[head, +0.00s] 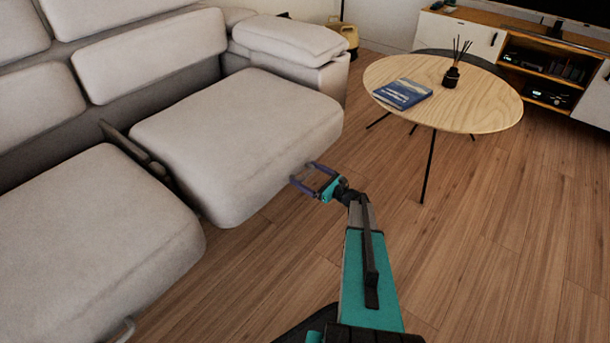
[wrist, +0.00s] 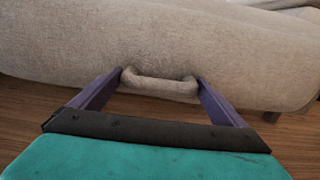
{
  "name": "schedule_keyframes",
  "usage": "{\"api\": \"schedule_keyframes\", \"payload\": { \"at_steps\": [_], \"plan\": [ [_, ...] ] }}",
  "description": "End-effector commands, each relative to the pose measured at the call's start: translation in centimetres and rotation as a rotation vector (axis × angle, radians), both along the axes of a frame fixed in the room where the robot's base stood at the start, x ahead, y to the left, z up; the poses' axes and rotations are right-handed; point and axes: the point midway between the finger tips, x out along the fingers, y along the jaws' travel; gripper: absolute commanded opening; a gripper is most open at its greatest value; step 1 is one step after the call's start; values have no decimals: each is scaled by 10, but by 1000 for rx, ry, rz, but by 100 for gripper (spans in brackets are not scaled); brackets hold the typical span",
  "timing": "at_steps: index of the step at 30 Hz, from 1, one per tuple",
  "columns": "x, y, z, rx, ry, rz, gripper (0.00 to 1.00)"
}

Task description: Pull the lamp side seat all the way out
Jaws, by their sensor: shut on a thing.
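The far light-grey sofa seat (head: 240,130), next to the armrest, stands forward of the armrest's front. A dark gap runs between this seat and the backrest. My gripper (head: 310,180) is at its front edge. In the wrist view my gripper (wrist: 160,90) is shut on the seat's fabric loop handle (wrist: 160,84), with one purple finger at each end of it. The seat's front face (wrist: 160,45) fills the upper part of that view. The handle is hard to make out in the head view.
The near seat (head: 90,240) lies left, across a gap with a thin panel in it. A round wooden table (head: 480,105) with a blue book (head: 402,93) and a reed diffuser (head: 452,75) stands right of the seat. Wooden floor (head: 480,260) is clear at lower right.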

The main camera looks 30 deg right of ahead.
Motion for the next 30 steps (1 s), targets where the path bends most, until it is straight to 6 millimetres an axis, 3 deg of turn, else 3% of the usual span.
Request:
{"api": "schedule_keyframes", "payload": {
  "at_steps": [1, 9, 10, 21, 30],
  "plan": [
    [-8, -1, -3, 1, 3, -2, 55],
    [-7, 3, -4, 4, 5, 3, 55],
    [-7, 3, -4, 4, 5, 3, 100],
    [-3, 8, -1, 3, 3, 11, 100],
    [-30, -1, 1, 4, 3, 9, 100]
  ]
}}
